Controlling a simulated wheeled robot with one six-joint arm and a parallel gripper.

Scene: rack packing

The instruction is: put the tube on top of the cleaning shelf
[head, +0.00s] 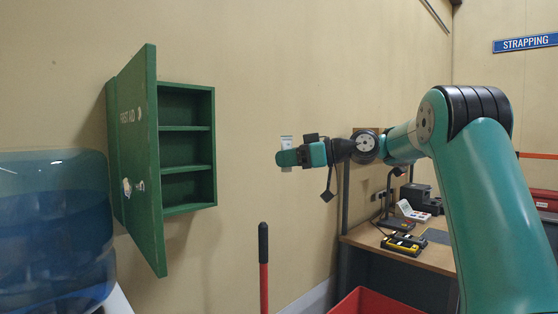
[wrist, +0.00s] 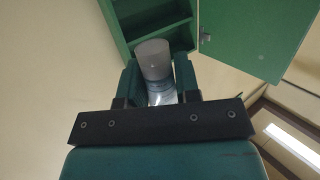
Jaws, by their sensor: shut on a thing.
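My gripper (head: 280,158) is in mid-air right of the open green cabinet, its fingers toward the cabinet. It is shut on the tube (head: 286,140), whose pale end shows above the fingers. In the wrist view, the tube (wrist: 153,60) has a grey end and a clear, bluish-white body between the two fingers. Its lower part is hidden by the gripper. I cannot pick out a shelf marked for cleaning in either view.
The green first-aid cabinet (head: 189,88) on the wall has empty shelves. Its door (head: 147,190) stands open toward me. A blue water bottle (head: 50,230) stands at left, a red-handled pole (head: 263,265) below. A workbench (head: 400,251) with devices and a red bin (head: 372,303) are at right.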

